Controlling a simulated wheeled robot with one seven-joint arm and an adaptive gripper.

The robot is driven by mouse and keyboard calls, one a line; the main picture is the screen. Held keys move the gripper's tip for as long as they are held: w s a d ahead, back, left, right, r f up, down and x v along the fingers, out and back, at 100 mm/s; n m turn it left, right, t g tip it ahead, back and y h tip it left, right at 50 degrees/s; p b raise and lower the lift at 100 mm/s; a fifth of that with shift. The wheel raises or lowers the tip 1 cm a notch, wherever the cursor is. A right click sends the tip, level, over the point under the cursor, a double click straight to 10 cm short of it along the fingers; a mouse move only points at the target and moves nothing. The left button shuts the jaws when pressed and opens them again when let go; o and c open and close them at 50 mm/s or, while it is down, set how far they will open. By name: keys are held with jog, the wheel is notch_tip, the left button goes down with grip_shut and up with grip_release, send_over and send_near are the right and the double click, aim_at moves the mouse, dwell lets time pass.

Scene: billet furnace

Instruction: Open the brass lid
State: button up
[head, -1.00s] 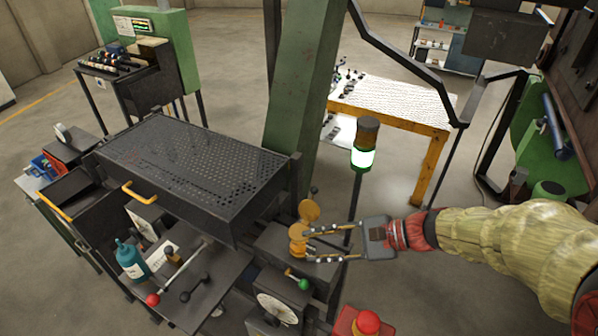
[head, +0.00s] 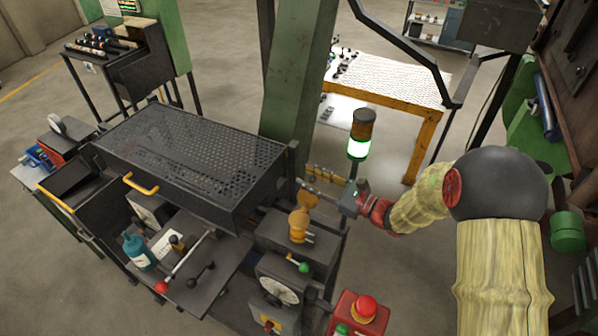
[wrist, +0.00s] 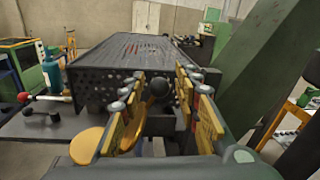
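The brass lid (head: 307,197) is a small round disc on top of a dark box in the head view. It stands raised and tilted above a second round brass piece (head: 298,218). In the wrist view a brass disc (wrist: 88,144) shows at the lower left, partly hidden by a finger; I cannot tell which of the two it is. My gripper (head: 304,176) is open, just behind and above the lid in the head view. In the wrist view a dark ball knob (wrist: 158,88) shows between the fingers (wrist: 160,86); contact cannot be told.
The dark box (head: 318,254) has a green-knobbed lever (head: 303,266) and a dial (head: 279,287) in front. A perforated dark housing (head: 190,150) stands left, a lit signal lamp (head: 360,146) behind right. A green column (head: 298,80) rises behind. A red button (head: 364,308) is front right.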

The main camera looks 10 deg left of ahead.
jog(key=x, duration=0.3)
jog(key=shift+w+a+r, duration=0.1)
jog(key=shift+w+a, duration=0.05)
jog(key=shift+a, duration=0.15)
jog(key=shift+c, duration=0.2)
jog(key=c, duration=0.7)
grip_shut()
